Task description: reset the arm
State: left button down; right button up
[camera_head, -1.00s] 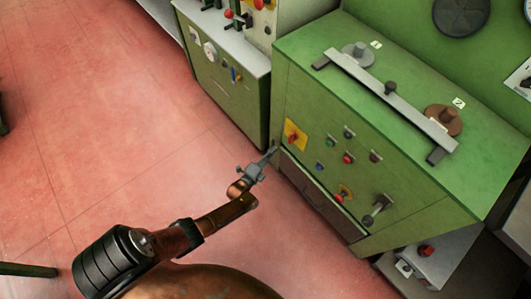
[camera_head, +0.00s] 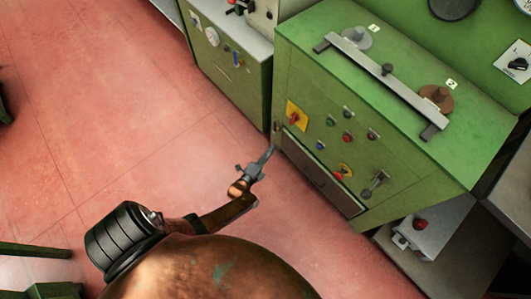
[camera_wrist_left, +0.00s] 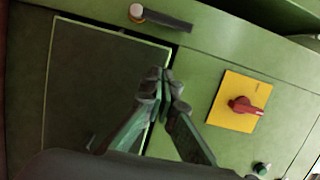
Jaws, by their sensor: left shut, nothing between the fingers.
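My left gripper (camera_head: 268,154) is shut and empty. In the head view it is in front of the lower left of the green cabinet (camera_head: 440,175), beside the panel with knobs. In the left wrist view the fingertips of my left gripper (camera_wrist_left: 167,76) meet in front of the green cabinet front (camera_wrist_left: 215,60), between a dark panel (camera_wrist_left: 95,85) and a red knob on a yellow plate (camera_wrist_left: 243,106). I cannot tell whether they touch it. A grey stopper (camera_head: 356,40) by label 1 and a brown cork stopper (camera_head: 436,97) by label 2 sit on the cabinet top. My right gripper is not in view.
A long metal bar (camera_head: 410,88) with a dark knob lies across the cabinet top. Buttons and a lever (camera_head: 374,184) stick out of the cabinet front. A second green cabinet (camera_head: 235,85) stands at the back left. The red floor (camera_head: 100,120) at left is largely clear.

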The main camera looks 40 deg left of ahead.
pick_arm(q)
jog(key=s, duration=0.2)
jog(key=shift+s+d, duration=0.1)
jog(key=shift+s, duration=0.2)
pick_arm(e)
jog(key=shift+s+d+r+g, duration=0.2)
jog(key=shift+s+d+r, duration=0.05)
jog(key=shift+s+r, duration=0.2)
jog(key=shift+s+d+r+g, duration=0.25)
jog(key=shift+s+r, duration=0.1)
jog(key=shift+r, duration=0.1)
pick_arm(q)
jog(key=shift+f, duration=0.1)
